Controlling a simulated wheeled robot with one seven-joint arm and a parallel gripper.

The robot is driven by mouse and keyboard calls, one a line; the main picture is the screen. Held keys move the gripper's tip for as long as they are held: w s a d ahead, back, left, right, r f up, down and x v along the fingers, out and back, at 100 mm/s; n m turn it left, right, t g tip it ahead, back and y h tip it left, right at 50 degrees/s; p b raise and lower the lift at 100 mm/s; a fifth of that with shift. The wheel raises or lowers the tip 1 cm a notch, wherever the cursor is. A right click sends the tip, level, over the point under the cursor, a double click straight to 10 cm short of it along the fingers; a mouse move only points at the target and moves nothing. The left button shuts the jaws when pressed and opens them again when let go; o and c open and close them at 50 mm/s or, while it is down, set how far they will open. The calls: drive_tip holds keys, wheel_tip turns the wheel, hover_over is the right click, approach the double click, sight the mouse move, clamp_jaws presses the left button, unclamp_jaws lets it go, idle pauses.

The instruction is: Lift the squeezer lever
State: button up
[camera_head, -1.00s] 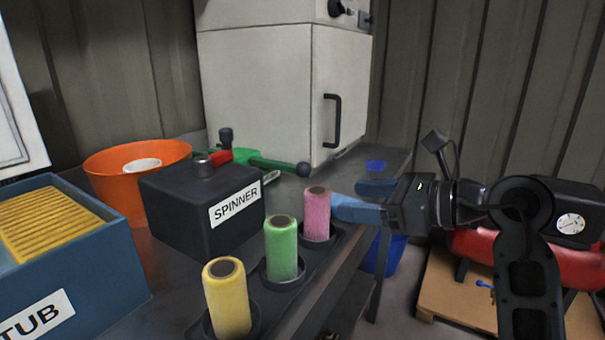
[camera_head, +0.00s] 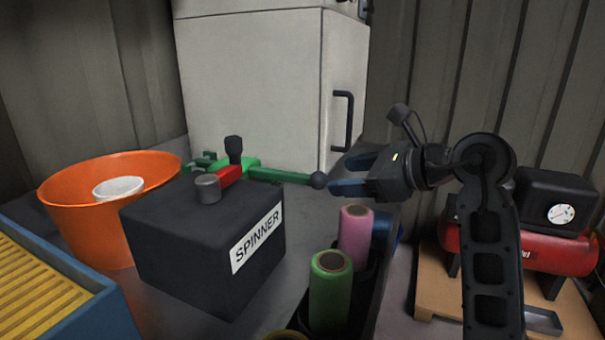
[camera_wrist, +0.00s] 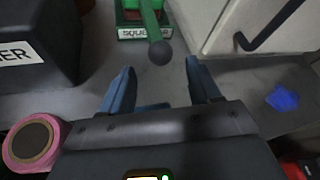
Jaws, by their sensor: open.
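The squeezer is a green device on the bench, partly hidden behind the black spinner box in the head view. Its green lever (camera_head: 280,175) points right and ends in a dark ball knob (camera_head: 318,180). In the wrist view the green squeezer base (camera_wrist: 143,33) carries a partly readable label, and the knob (camera_wrist: 160,53) hangs toward me. My gripper (camera_head: 350,176) has blue fingers, open and empty. In the wrist view the gap between the fingertips (camera_wrist: 158,66) faces the knob, which lies just beyond them. I see no contact.
The black SPINNER box (camera_head: 200,245) stands left of my gripper. Pink (camera_head: 355,232) and green (camera_head: 330,290) spools stand in front. A white cabinet (camera_head: 255,90) stands behind. An orange bucket (camera_head: 85,230) is at left. A red compressor (camera_head: 540,250) is at right.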

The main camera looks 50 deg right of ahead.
sight(324, 178)
drive_tip(key=x, duration=0.7)
drive_tip(key=shift+w+f, duration=0.1)
drive_tip(key=shift+w, duration=0.3)
clamp_jaws()
